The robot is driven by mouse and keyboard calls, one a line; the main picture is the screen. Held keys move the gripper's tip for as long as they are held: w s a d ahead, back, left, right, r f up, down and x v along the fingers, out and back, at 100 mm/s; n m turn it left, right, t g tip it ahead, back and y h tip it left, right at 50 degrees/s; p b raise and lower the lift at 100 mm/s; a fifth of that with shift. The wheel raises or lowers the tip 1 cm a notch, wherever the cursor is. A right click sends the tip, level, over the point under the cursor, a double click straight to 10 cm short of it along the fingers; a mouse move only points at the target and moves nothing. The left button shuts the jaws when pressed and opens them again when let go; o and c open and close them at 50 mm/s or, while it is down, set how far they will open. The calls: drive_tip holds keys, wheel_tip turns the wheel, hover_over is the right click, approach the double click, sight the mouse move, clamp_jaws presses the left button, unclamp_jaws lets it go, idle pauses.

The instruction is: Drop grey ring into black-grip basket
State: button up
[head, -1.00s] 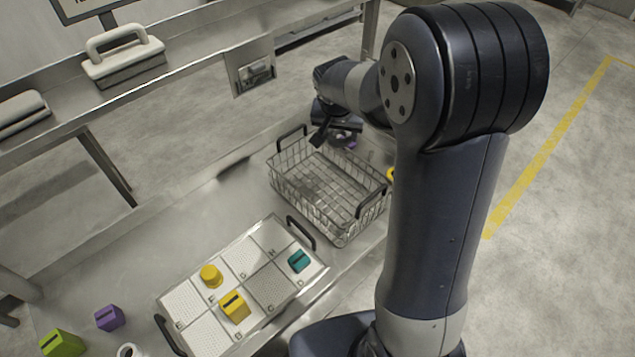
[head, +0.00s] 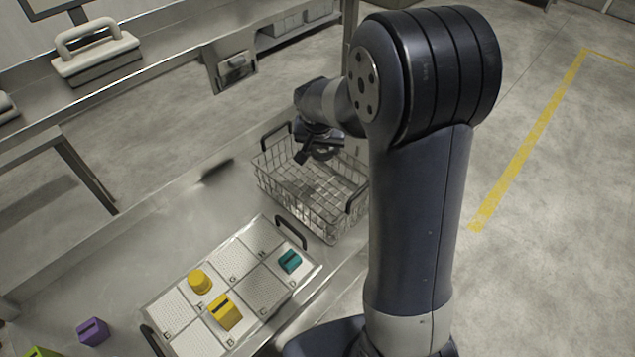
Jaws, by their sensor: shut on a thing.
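The black-grip basket (head: 266,188) is a wire basket with a black grip at each end. It stands on the metal counter, in the middle of the head view. My gripper (head: 314,153) is over the far part of the basket, pointing down. It is shut on the grey ring (head: 328,153), a dark shape at the fingers that is partly hidden. I cannot tell its exact height above the basket floor. The visible basket floor looks empty; my arm hides the basket's right side.
A tray (head: 160,309) with marked compartments stands in front of the basket, holding a yellow round piece (head: 200,281), a yellow block (head: 225,312) and a teal block (head: 290,261). A purple block (head: 93,331) lies at left. A raised shelf (head: 150,85) runs behind.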

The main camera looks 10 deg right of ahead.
drive_tip(key=o, duration=1.1)
drive_tip(key=shift+c, duration=0.2)
drive_tip(key=shift+r, duration=0.1)
drive_tip(key=b+v, duration=0.1)
drive_tip(key=v, duration=0.9)
drive_tip(key=shift+r, duration=0.35)
drive_tip(key=shift+s, duration=0.1)
drive_tip(key=p+x, duration=0.1)
drive_tip(key=x, duration=0.9)
wheel_tip(320, 180, up, 4)
drive_tip(key=p, duration=0.3)
